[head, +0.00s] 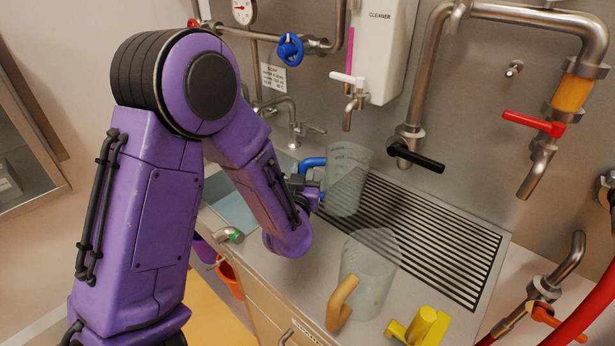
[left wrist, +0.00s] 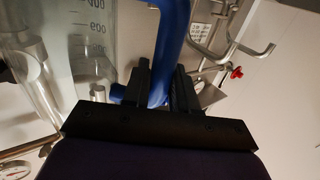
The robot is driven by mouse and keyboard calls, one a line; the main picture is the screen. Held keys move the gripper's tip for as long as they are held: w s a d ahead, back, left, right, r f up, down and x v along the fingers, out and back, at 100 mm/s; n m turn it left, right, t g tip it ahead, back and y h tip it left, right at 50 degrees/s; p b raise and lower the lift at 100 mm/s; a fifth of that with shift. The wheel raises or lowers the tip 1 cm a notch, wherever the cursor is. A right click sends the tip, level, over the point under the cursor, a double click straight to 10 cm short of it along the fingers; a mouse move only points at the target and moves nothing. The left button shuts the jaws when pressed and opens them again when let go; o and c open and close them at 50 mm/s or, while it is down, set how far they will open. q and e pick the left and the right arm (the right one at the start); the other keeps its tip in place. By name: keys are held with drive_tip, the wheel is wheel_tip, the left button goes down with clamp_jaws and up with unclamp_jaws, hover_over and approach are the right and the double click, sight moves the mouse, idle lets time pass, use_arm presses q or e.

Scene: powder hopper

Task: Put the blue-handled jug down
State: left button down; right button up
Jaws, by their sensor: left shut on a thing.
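The blue-handled jug (head: 346,182) is a clear measuring jug. In the head view it is upright at the left end of the black drain grille (head: 430,235); I cannot tell whether its base touches. My left gripper (head: 306,186) is to its left, shut on the blue handle. The left wrist view shows the gripper's dark fingers (left wrist: 160,88) on either side of the blue handle (left wrist: 172,45), with the jug's graduated clear wall (left wrist: 85,45) beside it. My right gripper is not in view.
A second clear jug with a tan handle (head: 368,280) stands on the counter in front of the grille. A yellow object (head: 428,326) lies to its right. The sink basin (head: 232,198) is left of the grille. A cleaner dispenser (head: 378,50) and pipes hang on the wall above. The grille's right part is clear.

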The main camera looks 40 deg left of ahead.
use_arm(q)
drive_tip(key=w+a+f+p, duration=0.2)
drive_tip(key=w+a+f, duration=0.1)
drive_tip(key=w, duration=0.1)
drive_tip(key=shift+w, duration=0.4)
drive_tip(key=shift+f, duration=0.1)
drive_tip(key=shift+s+f, duration=0.1)
drive_tip(key=shift+f, duration=0.05)
drive_tip(key=c, duration=0.9)
unclamp_jaws()
drive_tip(key=shift+a, duration=0.1)
